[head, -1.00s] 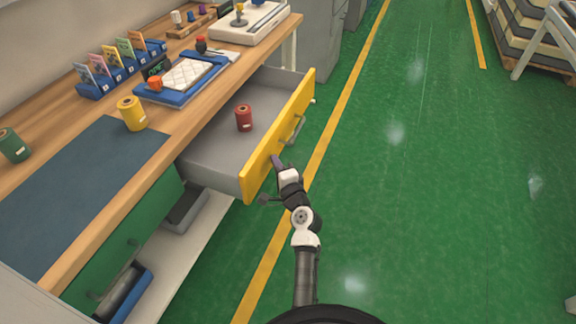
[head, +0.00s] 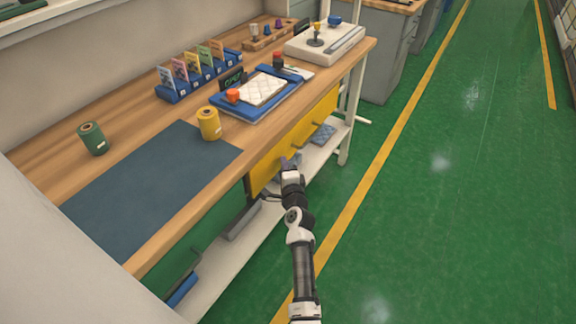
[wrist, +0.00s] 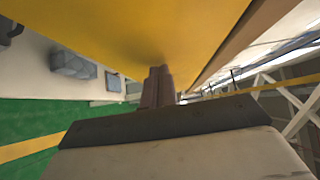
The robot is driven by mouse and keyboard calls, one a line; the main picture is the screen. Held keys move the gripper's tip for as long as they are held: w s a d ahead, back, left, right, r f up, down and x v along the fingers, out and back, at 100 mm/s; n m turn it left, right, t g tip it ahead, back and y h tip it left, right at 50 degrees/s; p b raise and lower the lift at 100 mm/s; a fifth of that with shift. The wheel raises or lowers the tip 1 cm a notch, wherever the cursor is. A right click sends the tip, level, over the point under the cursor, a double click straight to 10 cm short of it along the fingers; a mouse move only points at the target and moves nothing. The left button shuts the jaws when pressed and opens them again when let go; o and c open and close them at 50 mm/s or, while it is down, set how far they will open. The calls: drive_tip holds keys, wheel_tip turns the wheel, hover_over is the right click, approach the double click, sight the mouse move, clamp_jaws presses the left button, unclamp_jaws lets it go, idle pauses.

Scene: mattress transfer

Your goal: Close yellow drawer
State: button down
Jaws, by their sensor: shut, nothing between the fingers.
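The yellow drawer (head: 300,134) sits under the wooden workbench, its front about in line with the bench edge, so it looks shut or nearly so. Its inside is hidden, and so is the red spool. My gripper (head: 287,164) is shut and empty, with its fingertips at the drawer front, left of the handle (head: 318,136). In the wrist view the yellow front (wrist: 110,35) fills the top, and the closed fingers (wrist: 158,87) point at it and seem to touch it.
The bench top (head: 150,117) carries a green spool (head: 92,138), a yellow spool (head: 208,123), a blue tray (head: 232,107) and a card rack (head: 180,90). A lower white shelf (head: 230,262) runs beneath. Green floor (head: 440,200) is clear to the right.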

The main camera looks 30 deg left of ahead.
drive_tip(key=shift+a+r, duration=0.15)
drive_tip(key=shift+a, duration=0.35)
drive_tip(key=shift+s+a, duration=0.1)
drive_tip(key=shift+a, duration=0.05)
